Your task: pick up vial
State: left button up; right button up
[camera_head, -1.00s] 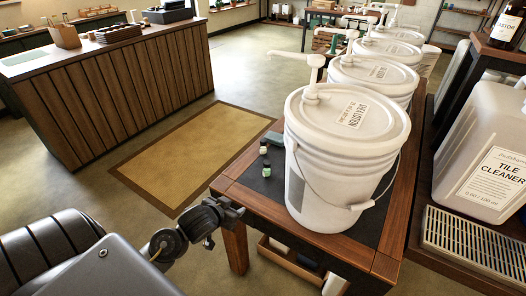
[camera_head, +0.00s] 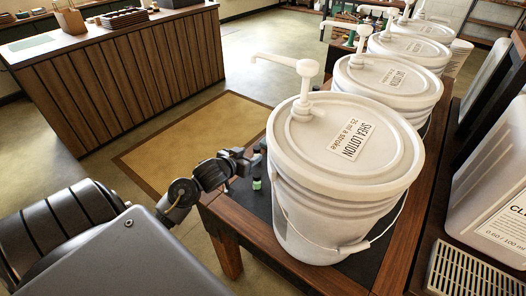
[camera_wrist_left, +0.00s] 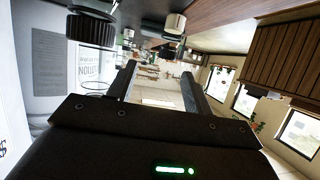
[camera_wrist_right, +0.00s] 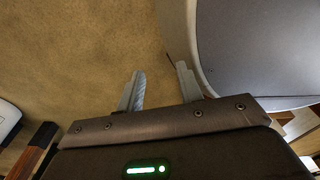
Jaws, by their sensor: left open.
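A small vial (camera_head: 257,183) with a dark cap and pale green label stands on the dark table top (camera_head: 262,206), just left of the front bucket. My left gripper (camera_head: 246,160) is open and empty beside it, at the table's left edge, and partly hides the area behind. In the left wrist view, seen upside down, a white vial (camera_wrist_left: 175,22) with a dark cap and a ribbed black cap (camera_wrist_left: 91,30) show beyond the fingertips, apart from them. My right gripper (camera_wrist_right: 161,85) has its fingers apart and nothing between them, above the floor.
A large white pump bucket (camera_head: 345,180) labelled shea lotion stands close right of the vial. More pump buckets (camera_head: 388,90) stand behind it. A grated tray (camera_head: 470,270) and a grey jug (camera_head: 495,190) are at the right. Open floor lies left of the table.

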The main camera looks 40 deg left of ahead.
aim_at(256, 150)
pick_arm(q)
jog(key=shift+a, duration=0.1)
jog(key=shift+w+a+f, duration=0.2)
jog(key=shift+w, duration=0.2)
jog(key=shift+w+a+f, duration=0.15)
jog(key=shift+w, duration=0.2)
jog(key=x, duration=0.3)
jog(key=shift+a+f, duration=0.1)
jog(key=x, duration=0.5)
jog(key=shift+a+f, duration=0.1)
jog(key=shift+a, duration=0.1)
pick_arm(e)
jog(key=shift+s+d+f, duration=0.15)
jog(key=shift+s+d, duration=0.1)
jog(key=shift+s, duration=0.3)
pick_arm(q)
jog(key=shift+c, duration=0.2)
